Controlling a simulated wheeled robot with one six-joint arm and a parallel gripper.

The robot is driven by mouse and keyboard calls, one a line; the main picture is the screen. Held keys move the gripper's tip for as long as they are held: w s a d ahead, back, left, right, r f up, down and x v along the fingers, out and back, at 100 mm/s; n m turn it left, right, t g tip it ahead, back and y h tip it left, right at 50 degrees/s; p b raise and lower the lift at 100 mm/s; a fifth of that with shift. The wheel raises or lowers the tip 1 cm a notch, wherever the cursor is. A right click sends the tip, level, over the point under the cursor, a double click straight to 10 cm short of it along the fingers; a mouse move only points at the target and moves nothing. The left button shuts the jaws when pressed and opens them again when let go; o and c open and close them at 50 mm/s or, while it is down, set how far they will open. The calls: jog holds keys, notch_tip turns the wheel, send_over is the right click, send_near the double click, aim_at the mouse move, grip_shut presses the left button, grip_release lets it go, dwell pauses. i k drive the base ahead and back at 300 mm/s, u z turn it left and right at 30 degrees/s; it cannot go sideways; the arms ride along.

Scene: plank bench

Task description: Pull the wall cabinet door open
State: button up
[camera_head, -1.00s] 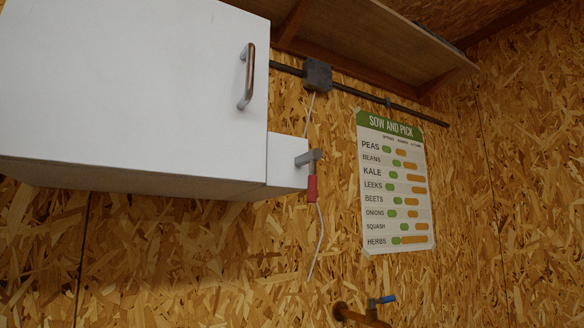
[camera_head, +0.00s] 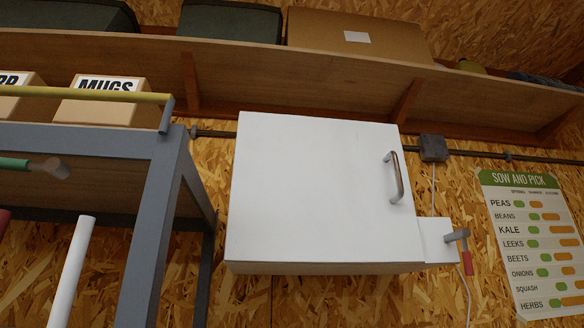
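The white wall cabinet (camera_head: 320,262) hangs on the chipboard wall in the middle of the head view. Its flat white door (camera_head: 310,190) faces me and looks shut. A metal bar handle (camera_head: 395,178) stands upright near the door's right edge. My gripper is not in view, and nothing is touching the handle.
A grey metal rack (camera_head: 155,220) with boxes, one marked MUGS (camera_head: 100,105), stands left of the cabinet. A long wooden shelf (camera_head: 300,75) runs above it. A switch box with a red-handled lever (camera_head: 462,240) sits at its lower right. A poster (camera_head: 535,240) hangs further right.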

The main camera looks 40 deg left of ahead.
aim_at(305, 191)
jog(key=u, duration=2.65)
jog(key=k, duration=0.8)
jog(key=z, duration=1)
jog(key=i, duration=1)
jog(key=u, duration=0.65)
jog(key=k, duration=0.95)
jog(key=z, duration=0.7)
jog(key=i, duration=0.3)
jog(key=z, duration=0.1)
